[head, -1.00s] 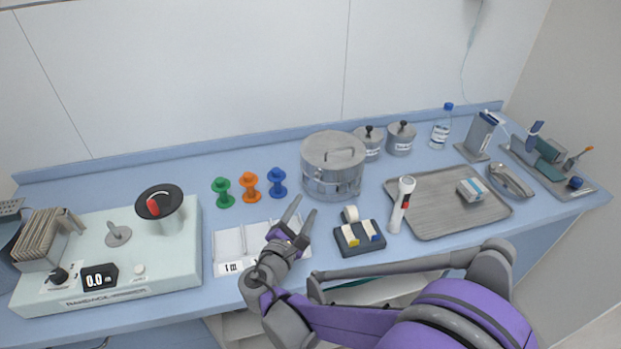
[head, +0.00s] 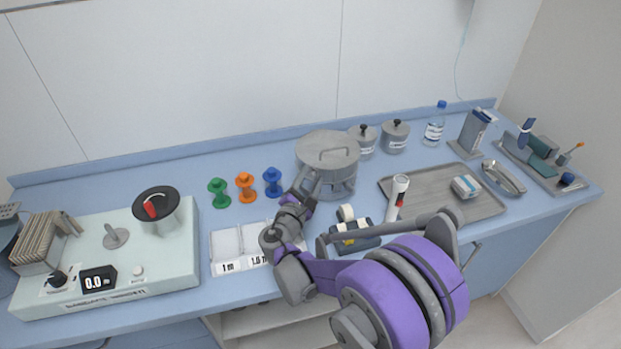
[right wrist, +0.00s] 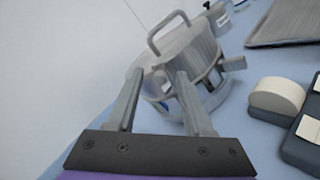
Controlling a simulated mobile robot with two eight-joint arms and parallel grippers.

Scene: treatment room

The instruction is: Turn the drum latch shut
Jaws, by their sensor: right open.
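The metal drum (head: 327,158) stands at the back middle of the counter, its lid on and a loop handle on top. In the right wrist view the drum (right wrist: 205,55) is straight ahead, partly hidden behind my fingers. A small grey block (right wrist: 232,63) sticks out from its side there; I cannot tell if it is the latch. My right gripper (head: 308,179) is open at the drum's front left side. Its spread fingers (right wrist: 160,75) also show in the wrist view with nothing clearly held; contact with the drum cannot be told. My left gripper is not in view.
A dark block with white rolls (head: 352,240) lies right of my right arm. A white divided tray (head: 228,243) is left of it. Green, orange and blue spools (head: 272,182) stand left of the drum. Metal jars (head: 395,138) and a grey tray (head: 430,190) are on the right.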

